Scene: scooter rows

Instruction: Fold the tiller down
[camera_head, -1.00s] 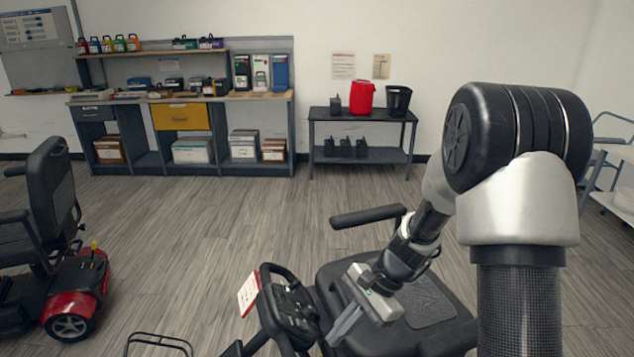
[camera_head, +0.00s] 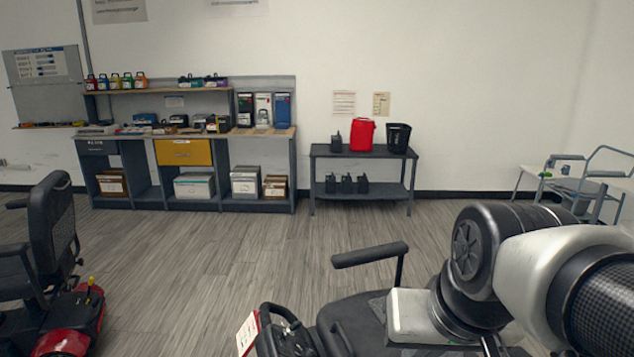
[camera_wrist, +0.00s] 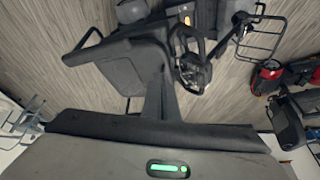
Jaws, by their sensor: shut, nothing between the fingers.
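The tiller (camera_head: 272,335) of the near scooter shows at the bottom edge of the head view, with its black loop handlebar and a red-and-white tag (camera_head: 247,334). Its lower part is out of frame. In the wrist view the tiller head (camera_wrist: 192,68) lies just right of my fingers, in front of the black seat (camera_wrist: 138,66). My gripper (camera_wrist: 160,78) is shut and empty, above the scooter and apart from the tiller as far as I can tell. In the head view its pale body shows over the seat (camera_head: 345,322), right of the tiller; the fingers are not clear there.
A black armrest (camera_head: 370,254) rises beside the seat. A wire basket (camera_wrist: 262,36) is at the scooter's front. A second, red scooter (camera_head: 65,315) stands at left. A workbench (camera_head: 185,135) and black table (camera_head: 362,152) line the back wall. Open floor lies between.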

